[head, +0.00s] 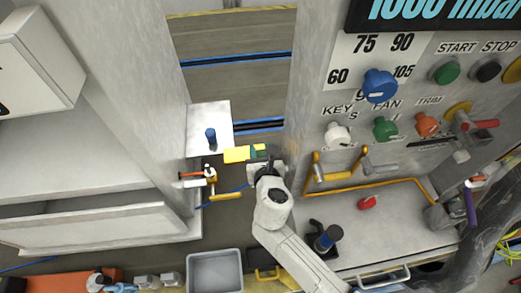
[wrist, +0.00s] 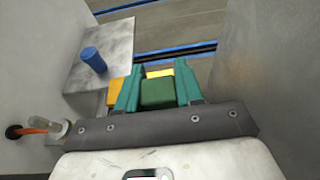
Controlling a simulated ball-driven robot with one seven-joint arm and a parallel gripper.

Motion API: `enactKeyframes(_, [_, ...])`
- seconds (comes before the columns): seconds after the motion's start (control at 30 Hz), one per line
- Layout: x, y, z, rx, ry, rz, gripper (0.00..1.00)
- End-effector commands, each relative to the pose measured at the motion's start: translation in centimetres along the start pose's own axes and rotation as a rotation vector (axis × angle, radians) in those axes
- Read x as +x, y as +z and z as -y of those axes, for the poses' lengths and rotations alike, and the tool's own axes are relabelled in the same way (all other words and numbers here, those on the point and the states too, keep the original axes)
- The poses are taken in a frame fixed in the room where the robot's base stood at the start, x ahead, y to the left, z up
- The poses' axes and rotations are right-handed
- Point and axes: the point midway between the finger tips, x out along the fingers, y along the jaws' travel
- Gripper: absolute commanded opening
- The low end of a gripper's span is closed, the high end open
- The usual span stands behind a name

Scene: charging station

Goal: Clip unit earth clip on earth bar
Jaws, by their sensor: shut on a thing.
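My gripper (wrist: 158,84) has two teal fingers closed on a dark green block (wrist: 157,94), with yellow showing behind it in the wrist view. The block may be the unit earth clip, but its jaw shape is hidden. In the head view my gripper (head: 260,160) is over the gap between the pale cabinet and the control panel. A yellow piece (head: 237,154) lies just left of the fingers. An orange rod with a pale end (head: 193,174) projects from the left cabinet, apart from my gripper; I cannot tell whether it is the earth bar.
A blue peg (head: 211,136) stands on a pale plate (head: 222,113) beyond my gripper. The control panel (head: 310,100) rises close on the right, with a yellow rail (head: 365,187). A yellow handle (head: 226,195) is near my arm. A grey tray (head: 215,254) lies below.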

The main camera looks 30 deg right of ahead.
Motion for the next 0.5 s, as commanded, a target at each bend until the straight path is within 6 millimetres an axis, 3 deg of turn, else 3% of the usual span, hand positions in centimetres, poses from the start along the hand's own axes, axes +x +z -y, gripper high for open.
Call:
enactKeyframes(0.03, [0.08,-0.16,0.00,0.000,0.000,0.000,0.04])
enactKeyframes(0.07, [0.04,-0.04,-0.01,0.000,0.000,0.001,0.39])
enactKeyframes(0.33, [0.02,-0.03,-0.01,0.000,0.000,0.000,0.65])
enactKeyframes(0.5, [0.02,-0.04,-0.01,0.000,0.000,0.000,0.66])
